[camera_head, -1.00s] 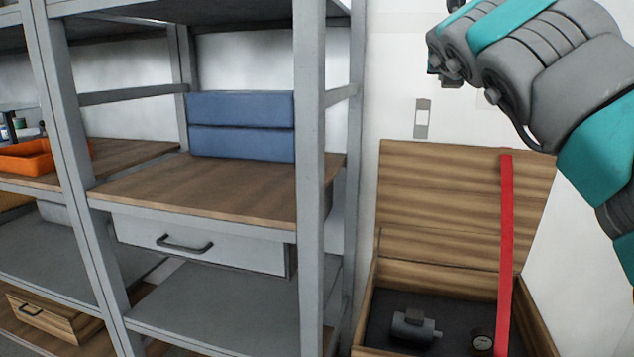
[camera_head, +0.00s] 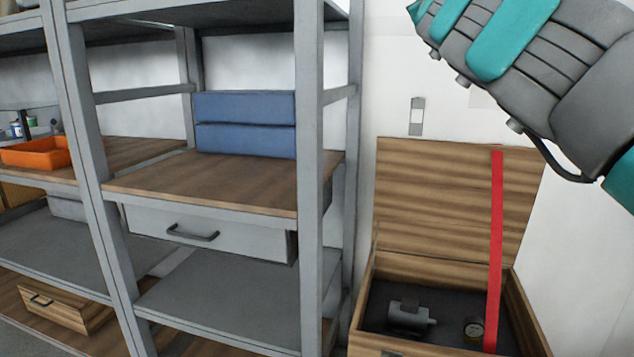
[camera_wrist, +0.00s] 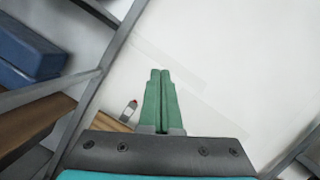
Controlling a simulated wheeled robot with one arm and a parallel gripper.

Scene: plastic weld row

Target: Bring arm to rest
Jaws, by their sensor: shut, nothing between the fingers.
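My arm, grey and teal, reaches across the top right of the head view; its gripper end is outside that view. In the wrist view my gripper (camera_wrist: 160,75) shows two green fingers pressed together, with nothing between them. The fingers point toward the bare white wall (camera_wrist: 215,50) and touch nothing that I can see.
A grey shelf rack (camera_head: 310,200) with a drawer (camera_head: 210,230) and blue boxes (camera_head: 245,125) stands left. An open wooden chest (camera_head: 455,205) at lower right holds a grey motor (camera_head: 408,316), a gauge (camera_head: 474,327) and a red strip (camera_head: 495,240). An orange tray (camera_head: 38,153) sits far left.

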